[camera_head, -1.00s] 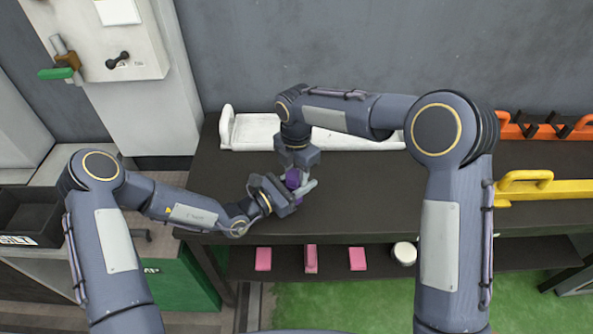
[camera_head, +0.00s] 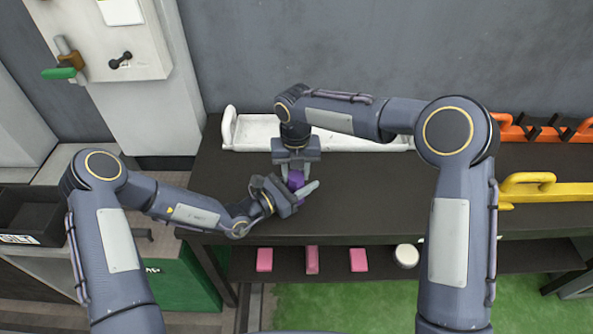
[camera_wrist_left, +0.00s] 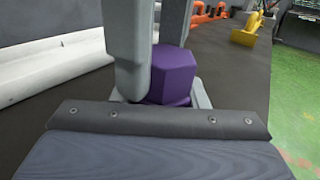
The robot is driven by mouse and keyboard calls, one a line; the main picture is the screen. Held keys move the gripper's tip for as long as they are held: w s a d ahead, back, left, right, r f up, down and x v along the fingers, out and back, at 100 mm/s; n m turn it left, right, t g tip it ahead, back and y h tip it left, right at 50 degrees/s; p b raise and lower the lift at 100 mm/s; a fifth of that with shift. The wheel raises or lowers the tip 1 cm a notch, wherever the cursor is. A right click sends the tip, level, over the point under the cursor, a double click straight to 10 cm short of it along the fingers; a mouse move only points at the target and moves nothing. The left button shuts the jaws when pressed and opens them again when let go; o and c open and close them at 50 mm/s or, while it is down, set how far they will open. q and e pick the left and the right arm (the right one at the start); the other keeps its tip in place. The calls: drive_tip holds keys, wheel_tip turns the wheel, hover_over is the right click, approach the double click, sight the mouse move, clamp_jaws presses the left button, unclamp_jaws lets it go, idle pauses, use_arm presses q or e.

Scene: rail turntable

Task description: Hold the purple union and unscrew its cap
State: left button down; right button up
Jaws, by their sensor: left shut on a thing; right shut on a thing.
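The purple union (camera_head: 295,181) is between my two grippers above the dark table, mostly hidden in the head view. In the left wrist view its six-sided purple part (camera_wrist_left: 172,76) shows upright, close in front of the wrist. My left gripper (camera_head: 301,197) comes in from the left and is shut on the union from the side. My right gripper (camera_head: 296,176) points down from above and is shut on the union's upper part. One of its grey fingers hides part of the purple in the left wrist view. I cannot tell the cap from the body.
A white tray-like piece (camera_head: 250,132) lies along the table's (camera_head: 375,200) back, behind the grippers. A yellow handled piece (camera_head: 545,190) and orange pieces (camera_head: 510,131) are at the right. Pink blocks (camera_head: 311,260) and a white round thing (camera_head: 406,256) sit on the lower shelf. The table's middle is clear.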

drive_tip(key=n, duration=0.6)
drive_tip(key=shift+s+a+f, duration=0.1)
drive_tip(key=shift+s+a, duration=0.05)
drive_tip(key=shift+a, duration=0.05)
drive_tip(key=o, duration=1.1)
drive_tip(key=shift+a, duration=0.1)
drive_tip(key=shift+s+a, duration=0.15)
drive_tip(key=shift+c, duration=0.5)
